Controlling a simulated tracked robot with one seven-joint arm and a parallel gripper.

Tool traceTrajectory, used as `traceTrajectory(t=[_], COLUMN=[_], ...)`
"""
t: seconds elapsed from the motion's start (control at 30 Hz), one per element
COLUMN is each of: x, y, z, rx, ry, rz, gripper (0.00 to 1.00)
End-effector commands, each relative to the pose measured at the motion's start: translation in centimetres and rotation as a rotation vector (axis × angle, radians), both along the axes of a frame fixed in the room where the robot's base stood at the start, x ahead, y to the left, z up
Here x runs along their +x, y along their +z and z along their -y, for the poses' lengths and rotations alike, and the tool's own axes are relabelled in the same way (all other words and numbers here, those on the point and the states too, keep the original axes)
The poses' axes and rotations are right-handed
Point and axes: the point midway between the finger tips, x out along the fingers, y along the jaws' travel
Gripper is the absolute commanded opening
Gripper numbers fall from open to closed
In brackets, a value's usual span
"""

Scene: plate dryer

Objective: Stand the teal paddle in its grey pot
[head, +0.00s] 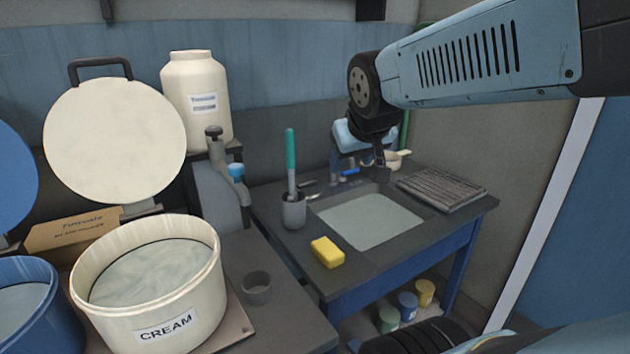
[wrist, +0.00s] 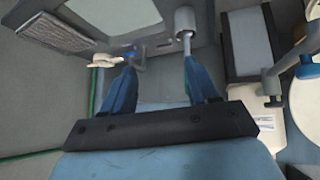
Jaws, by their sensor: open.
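The teal paddle (head: 291,150) stands nearly upright in a grey pot (head: 293,213) on the dark sink table, teal handle up and grey shaft going down into the pot. The pot (wrist: 185,17) and part of the shaft (wrist: 187,42) show at the top of the wrist view; the handle is not clear there beside my right-hand finger. My gripper (head: 361,165) is open and empty over the back of the sink, right of the paddle and apart from it in the head view. Its two blue fingers (wrist: 160,70) are spread in the wrist view.
A yellow sponge (head: 327,252) lies at the sink's front left. A ribbed drying rack (head: 442,189) is right of the sink (head: 370,222). A small dark cup (head: 256,288) and the cream bucket (head: 150,285) stand on the left bench. A tap pillar (head: 222,180) stands left of the pot.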

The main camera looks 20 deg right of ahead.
Motion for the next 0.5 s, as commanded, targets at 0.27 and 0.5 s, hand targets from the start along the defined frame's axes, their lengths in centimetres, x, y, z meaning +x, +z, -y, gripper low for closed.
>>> traceTrajectory(t=[0.27, 0.5], x=[-7.1, -7.7], y=[-1.1, -1.2], z=[-4.0, -4.3], rx=[0.109, 0.120], ry=[0.049, 0.055], rz=[-0.165, -0.185], gripper=[0.59, 0.59])
